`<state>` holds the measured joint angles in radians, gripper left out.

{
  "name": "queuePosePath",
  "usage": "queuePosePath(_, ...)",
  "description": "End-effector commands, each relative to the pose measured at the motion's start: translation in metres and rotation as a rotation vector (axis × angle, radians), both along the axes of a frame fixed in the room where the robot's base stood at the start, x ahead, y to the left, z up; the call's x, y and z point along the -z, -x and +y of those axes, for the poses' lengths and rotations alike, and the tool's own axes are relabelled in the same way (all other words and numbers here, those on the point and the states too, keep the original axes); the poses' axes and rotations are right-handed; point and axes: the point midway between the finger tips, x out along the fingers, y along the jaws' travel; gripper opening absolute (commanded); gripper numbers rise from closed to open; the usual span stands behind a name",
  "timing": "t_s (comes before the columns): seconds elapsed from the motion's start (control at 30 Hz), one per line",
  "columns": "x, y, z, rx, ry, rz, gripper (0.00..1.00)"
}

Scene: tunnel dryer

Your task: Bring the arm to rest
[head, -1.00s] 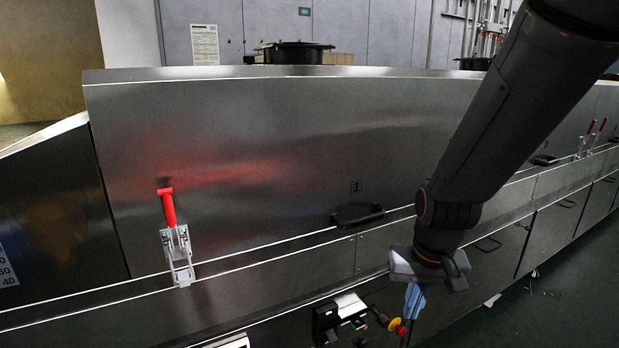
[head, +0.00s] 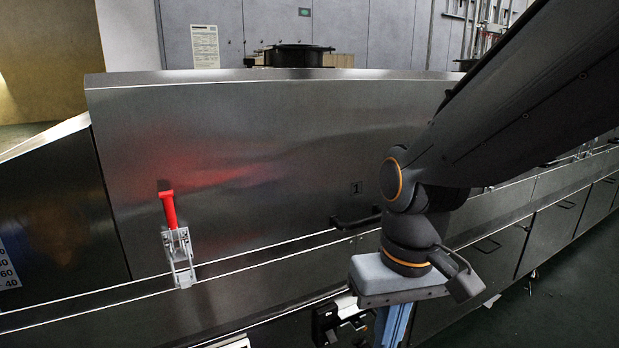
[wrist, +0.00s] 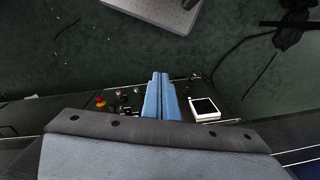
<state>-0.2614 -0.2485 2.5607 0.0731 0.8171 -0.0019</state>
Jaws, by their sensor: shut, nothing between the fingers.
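My gripper (wrist: 162,98) shows in the wrist view as two blue fingers lying side by side, shut with nothing between them. In the head view my gripper (head: 393,325) points down at the lower middle, in front of the long metal dryer (head: 270,140). Its fingertips run off the bottom edge there. My arm reaches in from the upper right and hides part of the dryer. The fingers hold nothing and I see no contact with the dryer, though the exact gap is unclear.
A red-handled clamp (head: 173,240) stands on the dryer's front at left. A black handle (head: 357,219) sits beside my wrist. The wrist view shows a white-framed screen (wrist: 204,108), coloured buttons (wrist: 101,102) and dark cables (wrist: 290,30) over green floor (wrist: 215,50).

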Motion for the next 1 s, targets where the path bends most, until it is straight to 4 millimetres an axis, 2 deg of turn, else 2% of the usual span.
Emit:
queuePosePath(0.47,-0.035,-0.003,-0.030,0.086,0.021,0.003,0.00)
queuePosePath(0.8,-0.073,0.000,-0.070,0.190,0.043,0.006,0.00)
queuePosePath(1.0,-0.079,0.001,-0.081,0.218,0.050,0.006,0.00)
